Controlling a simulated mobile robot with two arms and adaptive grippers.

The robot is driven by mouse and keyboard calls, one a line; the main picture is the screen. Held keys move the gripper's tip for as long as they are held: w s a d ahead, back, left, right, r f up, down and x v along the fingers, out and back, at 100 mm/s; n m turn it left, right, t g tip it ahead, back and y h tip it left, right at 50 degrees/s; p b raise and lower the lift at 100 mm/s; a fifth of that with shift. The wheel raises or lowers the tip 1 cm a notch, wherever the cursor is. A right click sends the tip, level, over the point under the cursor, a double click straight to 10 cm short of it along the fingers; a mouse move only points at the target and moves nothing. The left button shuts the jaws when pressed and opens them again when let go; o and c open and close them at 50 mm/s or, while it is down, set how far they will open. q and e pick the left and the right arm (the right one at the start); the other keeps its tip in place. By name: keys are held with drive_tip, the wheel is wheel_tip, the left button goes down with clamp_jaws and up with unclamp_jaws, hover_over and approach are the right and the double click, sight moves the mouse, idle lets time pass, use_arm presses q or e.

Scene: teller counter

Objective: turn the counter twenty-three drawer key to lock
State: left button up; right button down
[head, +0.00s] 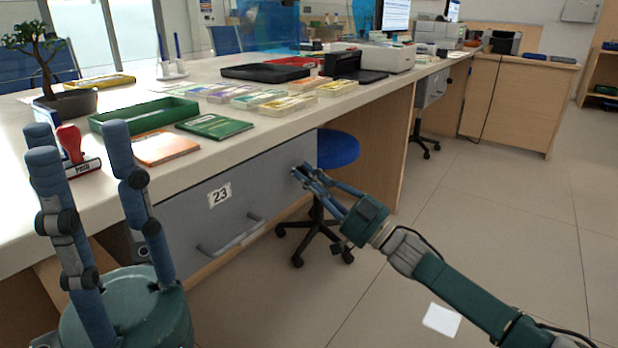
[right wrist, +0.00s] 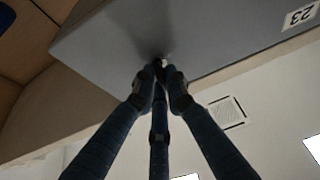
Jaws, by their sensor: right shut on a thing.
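The grey drawer front (head: 180,225) under the counter bears a white "23" label (head: 219,195) and a bar handle (head: 232,238). In the right wrist view the drawer front (right wrist: 110,45) fills the upper part, with the label (right wrist: 300,16) upside down at the right. My right gripper (head: 303,174) is at the drawer's upper right corner area. In the right wrist view its fingertips (right wrist: 160,72) are closed together against the drawer face, shut on the key, which they hide. I cannot tell the key's angle. My left gripper (head: 82,135) is open and empty, upright before the counter's left end.
The counter (head: 245,140) holds a bonsai (head: 65,95), a green tray (head: 143,113), booklets, a red stamp (head: 70,143) and banknote stacks (head: 288,105). A blue stool (head: 335,150) stands just behind my right gripper. The floor at the right is mostly clear.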

drive_tip(key=shift+f, duration=0.1)
drive_tip(key=c, duration=1.8)
unclamp_jaws()
drive_tip(key=shift+o, duration=0.2)
drive_tip(key=v, duration=1.2)
drive_tip(key=shift+d, duration=0.1)
